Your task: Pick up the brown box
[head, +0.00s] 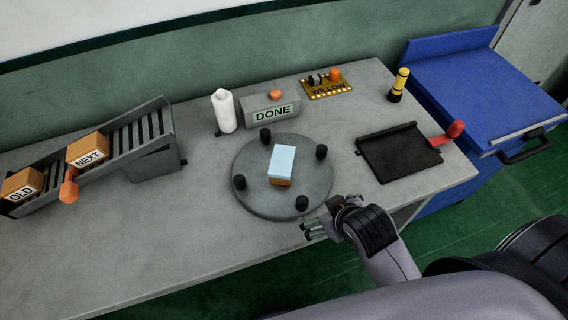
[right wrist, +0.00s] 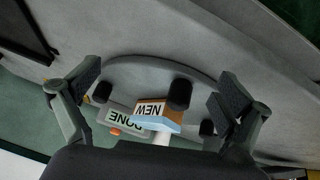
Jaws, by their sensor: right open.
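A small box (head: 282,160) with a light blue top and brown sides sits on the round grey turntable (head: 250,197), near its middle. In the right wrist view this box (right wrist: 158,112) shows a white NEW label upside down. My right gripper (head: 314,230) is by the turntable's front right edge, apart from the box. Its two fingers stand wide apart in the right wrist view (right wrist: 157,95), with nothing between them. My left gripper is not in view.
Several black pegs (head: 302,202) stand around the turntable rim. Behind it are a DONE block (head: 271,111) and a white bottle (head: 224,112). A black plate (head: 400,152) with a red handle lies at right. The table's front left area is clear.

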